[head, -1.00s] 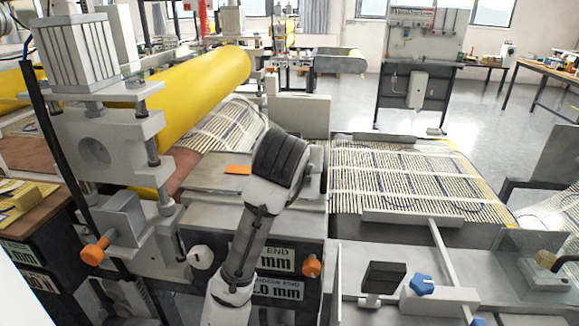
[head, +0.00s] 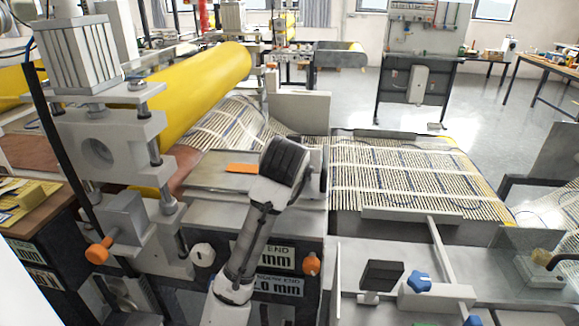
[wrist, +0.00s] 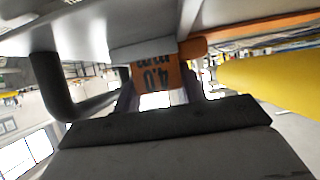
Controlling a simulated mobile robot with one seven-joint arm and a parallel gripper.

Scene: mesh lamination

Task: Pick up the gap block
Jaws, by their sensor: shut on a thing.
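The gap block is an orange block with dark printed marks, which look upside down and include a 4 and a 0. In the wrist view the gap block (wrist: 150,77) sits between the fingers of my gripper (wrist: 160,93), which is shut on it. A grey metal edge lies directly beyond it. In the head view my wrist hides the fingertips. A flat orange piece (head: 241,168) shows just left of my wrist, over the grey metal plate (head: 207,172); I cannot tell whether it is the same block.
The yellow roller (head: 195,90) and its grey roller stand (head: 100,155) are to the left. A striped mesh sheet (head: 400,180) lies to the right. A grey upright panel (head: 300,112) stands behind my wrist. Labels and an orange knob (head: 312,263) are on the machine front below.

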